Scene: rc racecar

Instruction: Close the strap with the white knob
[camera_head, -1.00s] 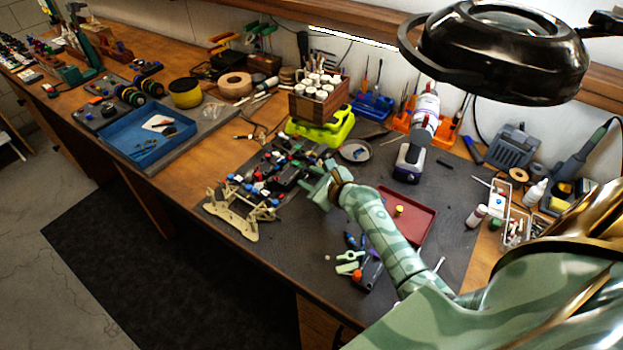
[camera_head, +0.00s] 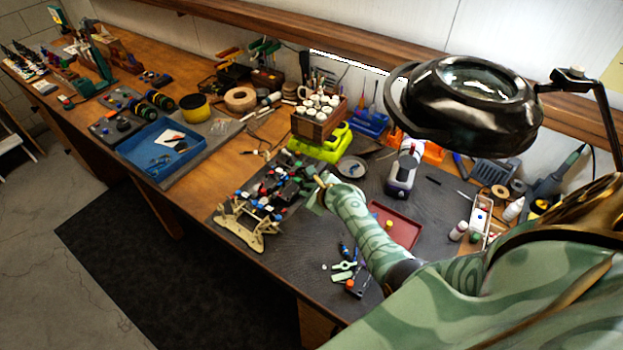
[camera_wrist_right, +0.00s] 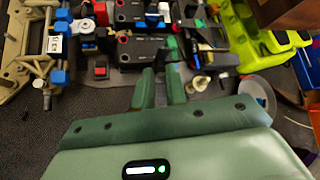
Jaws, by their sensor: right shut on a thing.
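The RC car, with a cream front frame (camera_head: 238,228) and dark electronics, lies on the grey mat. In the right wrist view its dark boxes (camera_wrist_right: 135,48) are close ahead of my right gripper (camera_wrist_right: 163,76). The fingers are close together, shut on a small dark part at the car's near edge. The held part is mostly hidden, so I cannot tell whether it is the strap. A small white knob (camera_wrist_right: 198,83) shows just right of the fingertips. In the head view the right gripper (camera_head: 319,188) is at the car's right side. My left gripper is not in view.
A red tray (camera_head: 408,234) lies right of my right forearm, with clamps (camera_head: 343,272) in front. A lime-green stand (camera_head: 318,150) and a round dish (camera_head: 352,167) are behind the gripper. A black magnifier lamp (camera_head: 470,105) hangs above the bench's right side.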

